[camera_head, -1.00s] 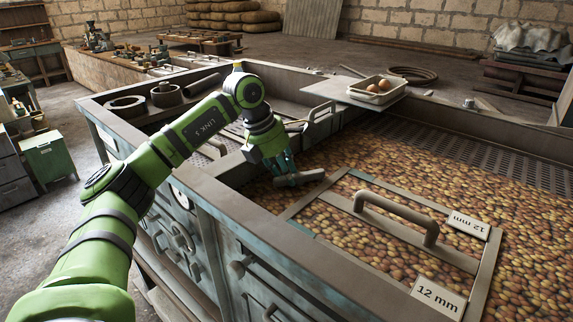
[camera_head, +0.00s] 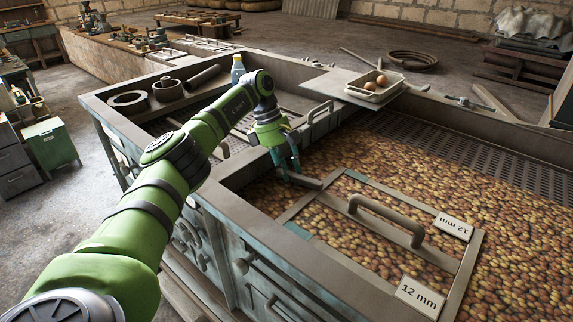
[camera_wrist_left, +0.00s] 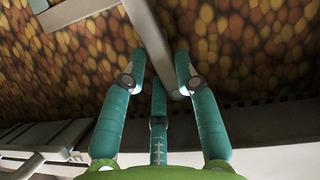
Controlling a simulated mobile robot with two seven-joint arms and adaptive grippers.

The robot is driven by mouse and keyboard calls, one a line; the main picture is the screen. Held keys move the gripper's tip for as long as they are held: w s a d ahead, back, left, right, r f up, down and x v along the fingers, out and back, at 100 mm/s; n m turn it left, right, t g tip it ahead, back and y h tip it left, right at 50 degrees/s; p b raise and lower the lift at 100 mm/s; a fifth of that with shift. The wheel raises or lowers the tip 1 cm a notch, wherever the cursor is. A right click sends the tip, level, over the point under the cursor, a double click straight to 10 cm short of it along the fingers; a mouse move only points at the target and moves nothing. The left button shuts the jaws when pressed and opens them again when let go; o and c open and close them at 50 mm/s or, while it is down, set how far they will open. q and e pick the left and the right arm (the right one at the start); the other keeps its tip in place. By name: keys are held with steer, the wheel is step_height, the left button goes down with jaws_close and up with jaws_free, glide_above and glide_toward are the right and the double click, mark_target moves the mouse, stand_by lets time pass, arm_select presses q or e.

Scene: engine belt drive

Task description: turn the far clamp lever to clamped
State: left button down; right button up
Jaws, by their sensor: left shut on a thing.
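The far clamp lever (camera_head: 305,182) is a short grey bar at the far left corner of the framed 12 mm screen (camera_head: 290,213). It lies low over the brown, rounded pieces and slants down to the right. My left gripper (camera_head: 284,176) reaches down from above and is shut on the lever near its left end. In the left wrist view, the lever (camera_wrist_left: 149,38) runs between the teal fingers of the left gripper (camera_wrist_left: 157,68). The fingers hide part of the lever. My right gripper is not in view.
The screen's raised handle (camera_head: 385,215) stands to the right of the lever. The grey tank rim (camera_head: 262,235) runs along the near side. A tray with eggs (camera_head: 374,88) sits on a board at the back. A bottle (camera_head: 238,70) stands behind my left arm.

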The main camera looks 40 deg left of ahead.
arm_select(q)
steer(key=shift+w+d+m, duration=0.1)
steer(key=shift+w+m, duration=0.25)
steer(key=shift+m, duration=0.55)
steer(key=shift+r+g, duration=0.1)
steer(key=shift+g, duration=0.2)
steer(key=c, duration=1.2)
jaws_free()
steer(key=shift+f, duration=0.2)
steer(key=shift+s+n, duration=0.1)
steer(key=shift+n, duration=0.2)
